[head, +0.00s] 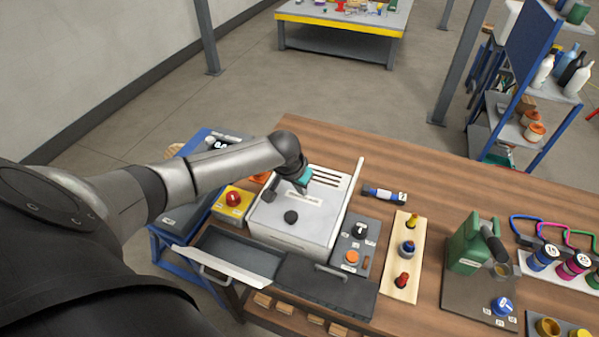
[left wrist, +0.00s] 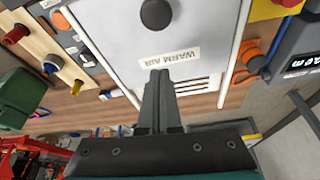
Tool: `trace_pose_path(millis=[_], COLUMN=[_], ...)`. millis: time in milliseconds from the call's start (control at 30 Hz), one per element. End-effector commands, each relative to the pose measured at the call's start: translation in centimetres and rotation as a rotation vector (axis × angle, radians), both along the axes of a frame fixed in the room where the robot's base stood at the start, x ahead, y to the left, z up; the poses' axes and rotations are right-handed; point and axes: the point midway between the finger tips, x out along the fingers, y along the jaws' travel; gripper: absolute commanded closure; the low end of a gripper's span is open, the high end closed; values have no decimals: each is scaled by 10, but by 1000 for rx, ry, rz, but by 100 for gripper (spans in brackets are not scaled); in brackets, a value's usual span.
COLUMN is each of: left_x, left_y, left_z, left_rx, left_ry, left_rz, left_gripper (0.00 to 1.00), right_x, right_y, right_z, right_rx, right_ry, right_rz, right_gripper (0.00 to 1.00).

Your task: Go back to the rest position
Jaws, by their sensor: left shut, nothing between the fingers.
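My left arm reaches in from the left in the head view, and my left gripper (head: 301,190) is above the light grey box top (head: 320,217). In the left wrist view the two fingers of my left gripper (left wrist: 160,76) lie together, shut and empty. Their tips are near the "WARM AIR" label (left wrist: 169,56) on the box; whether they touch it I cannot tell. A black knob (head: 291,217) is on the same box top, and it also shows in the left wrist view (left wrist: 155,13). My right gripper is not in view.
The floor behind the bench (head: 330,95) is clear.

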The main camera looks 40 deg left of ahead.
Motion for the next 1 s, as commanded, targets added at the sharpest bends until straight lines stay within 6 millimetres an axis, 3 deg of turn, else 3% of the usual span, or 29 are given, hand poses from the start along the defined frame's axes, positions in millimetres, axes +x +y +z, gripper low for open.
trace_pose_path(millis=[267, 500, 767, 867, 1000], left_x=[-14, -21, -23, -28, -54], left_y=[-1, -2, -3, -14, -63], left_z=[41, 60, 62, 57, 39], left_rx=[3, 0, -1, -4, -21], left_ry=[-2, -1, 0, 6, 19], left_rz=[-1, 0, -1, -29, -143], left_gripper=[100, 100, 100, 100, 100], right_x=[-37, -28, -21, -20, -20], right_y=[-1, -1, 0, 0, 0], right_z=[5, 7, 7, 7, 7], right_rx=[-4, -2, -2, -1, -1], right_ry=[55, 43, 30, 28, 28], right_rz=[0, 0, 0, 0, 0], right_gripper=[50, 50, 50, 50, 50])
